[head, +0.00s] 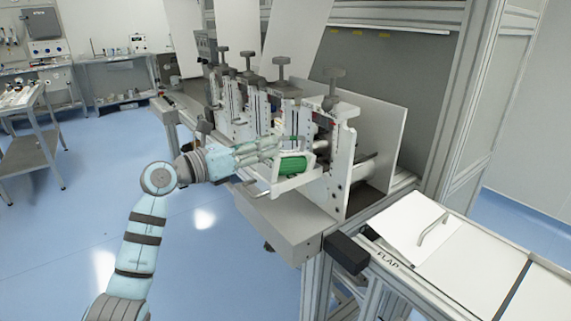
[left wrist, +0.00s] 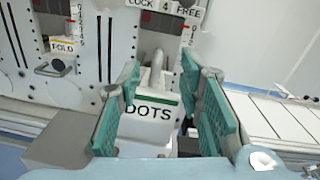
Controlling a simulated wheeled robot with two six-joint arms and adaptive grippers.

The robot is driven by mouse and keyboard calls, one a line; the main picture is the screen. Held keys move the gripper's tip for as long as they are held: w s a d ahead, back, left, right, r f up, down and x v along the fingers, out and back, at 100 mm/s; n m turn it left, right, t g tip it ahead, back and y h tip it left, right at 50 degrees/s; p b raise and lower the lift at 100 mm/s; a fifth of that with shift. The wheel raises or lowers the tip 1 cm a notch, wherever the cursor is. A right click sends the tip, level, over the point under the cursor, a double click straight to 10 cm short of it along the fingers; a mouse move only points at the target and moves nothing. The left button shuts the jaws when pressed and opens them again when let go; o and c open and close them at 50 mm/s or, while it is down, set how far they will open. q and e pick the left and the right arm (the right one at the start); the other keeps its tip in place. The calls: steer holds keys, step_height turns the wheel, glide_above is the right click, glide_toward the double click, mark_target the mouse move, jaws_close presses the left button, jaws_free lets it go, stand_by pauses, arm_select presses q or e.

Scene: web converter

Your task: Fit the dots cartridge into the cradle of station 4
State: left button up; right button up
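The dots cartridge (left wrist: 150,122), a pale block with a black DOTS label, a green stripe and an upright grey handle (left wrist: 157,75), sits at station 4 (left wrist: 166,6), below its LOCK 4 FREE plate. My left gripper (left wrist: 165,112) is open. Its teal-padded fingers stand on either side of the cartridge, with visible gaps to the handle. In the head view my left gripper (head: 268,150) reaches in at the nearest station, beside a green cylinder (head: 292,165). The cradle is mostly hidden, and I cannot tell how fully the cartridge sits in it. My right gripper is out of view.
Neighbouring stations with upright plates and top knobs (head: 283,62) stand in a row behind. A FOLD unit (left wrist: 60,45) is to the left in the wrist view. A white flap table (head: 450,245) lies at the right. The blue floor (head: 190,250) at left is open.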

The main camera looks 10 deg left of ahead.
mark_target(280, 139)
arm_select(q)
steer(key=x, duration=0.6)
steer(key=shift+w+f, duration=0.1)
steer(key=shift+a, duration=0.15)
jaws_close()
